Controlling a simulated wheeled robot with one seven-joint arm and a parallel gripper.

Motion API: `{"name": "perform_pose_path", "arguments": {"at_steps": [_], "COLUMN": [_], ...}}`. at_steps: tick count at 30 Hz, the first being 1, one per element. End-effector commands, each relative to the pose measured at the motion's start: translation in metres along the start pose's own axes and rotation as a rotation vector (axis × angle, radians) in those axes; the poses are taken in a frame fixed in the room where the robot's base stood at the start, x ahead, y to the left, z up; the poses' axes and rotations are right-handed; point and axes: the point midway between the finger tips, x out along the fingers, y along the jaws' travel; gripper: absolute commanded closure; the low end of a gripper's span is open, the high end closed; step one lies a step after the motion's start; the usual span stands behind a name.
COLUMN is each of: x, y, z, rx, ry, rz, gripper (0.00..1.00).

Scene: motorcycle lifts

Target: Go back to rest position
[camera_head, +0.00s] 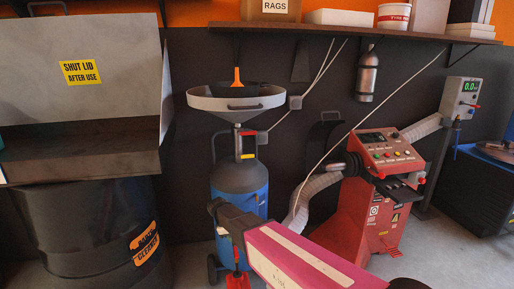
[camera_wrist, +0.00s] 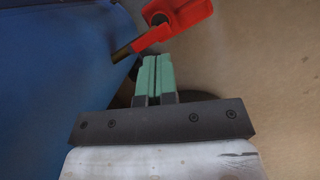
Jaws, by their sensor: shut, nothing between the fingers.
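My gripper (camera_wrist: 157,60) shows in the wrist view with its two green fingers pressed together and nothing between them. A red valve handle (camera_wrist: 184,18) with a short brass stub (camera_wrist: 125,51) is just beyond the fingertips, apart from them as far as I can tell. A blue surface fills the left of that view. In the head view my magenta and white arm reaches from the bottom edge towards the blue oil drainer (camera_head: 232,180). My fingers cannot be made out there.
The drainer carries a wide grey funnel (camera_head: 236,98). A black drum (camera_head: 85,225) under a grey lidded bin stands at the left. A red machine (camera_head: 372,210) with a hose is at the right. A loaded shelf (camera_head: 350,33) runs above. Some bare floor (camera_head: 440,250) shows at lower right.

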Motion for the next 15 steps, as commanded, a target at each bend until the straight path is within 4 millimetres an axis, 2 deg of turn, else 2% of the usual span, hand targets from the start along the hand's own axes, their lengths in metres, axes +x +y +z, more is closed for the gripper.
{"name": "perform_pose_path", "arguments": {"at_steps": [1, 3, 8, 15], "x": [0.004, 0.009, 0.02, 0.032], "y": [-0.002, 0.001, 0.0, -0.013], "z": [0.028, 0.057, 0.119, 0.208], "rx": [0.076, 0.182, 0.428, 0.796], "ry": [0.015, 0.036, 0.081, 0.139], "rz": [-0.014, -0.031, -0.073, -0.14], "gripper": [1.0, 1.0, 1.0, 1.0]}}
